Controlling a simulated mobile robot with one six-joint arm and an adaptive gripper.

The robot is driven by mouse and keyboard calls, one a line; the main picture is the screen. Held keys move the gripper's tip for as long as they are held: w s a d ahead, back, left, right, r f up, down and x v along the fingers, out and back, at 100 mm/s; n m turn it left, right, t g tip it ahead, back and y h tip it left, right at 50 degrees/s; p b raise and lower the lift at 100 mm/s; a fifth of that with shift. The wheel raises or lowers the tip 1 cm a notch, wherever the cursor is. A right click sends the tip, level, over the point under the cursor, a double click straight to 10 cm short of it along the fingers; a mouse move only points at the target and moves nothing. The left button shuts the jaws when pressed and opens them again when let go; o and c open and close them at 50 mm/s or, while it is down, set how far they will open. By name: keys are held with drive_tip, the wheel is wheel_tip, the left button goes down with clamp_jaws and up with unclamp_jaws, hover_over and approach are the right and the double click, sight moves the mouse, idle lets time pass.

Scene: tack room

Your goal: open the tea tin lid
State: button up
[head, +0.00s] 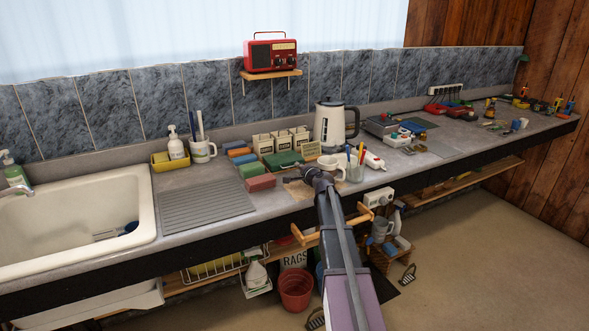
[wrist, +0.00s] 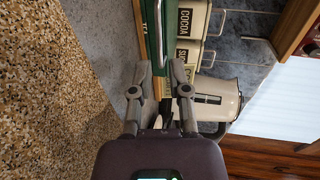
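The green tea tin (head: 283,159) sits on the counter in front of the cream canisters in the head view. In the wrist view, which is turned sideways, the green tin (wrist: 153,25) bears part of the lettering TEA, and its top end is cut off by the frame. The lid appears closed, though its seam is too small to make out. My gripper (wrist: 159,72) is open, with a gap between its two fingers and nothing held. Its fingertips are close to the tin; whether they touch it I cannot tell. In the head view my gripper (head: 308,172) is just right of the tin.
Cream canisters (head: 281,139) and a cream kettle (head: 334,125) stand behind. Coloured boxes (head: 256,176) lie left of the tin. A white mug (head: 330,167) and a cup of pens (head: 355,168) stand close on the right. The ribbed drainer (head: 205,208) is clear.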

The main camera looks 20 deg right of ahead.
sight(285, 162)
drive_tip(key=shift+b+x, duration=0.4)
drive_tip(key=shift+x, duration=1.9)
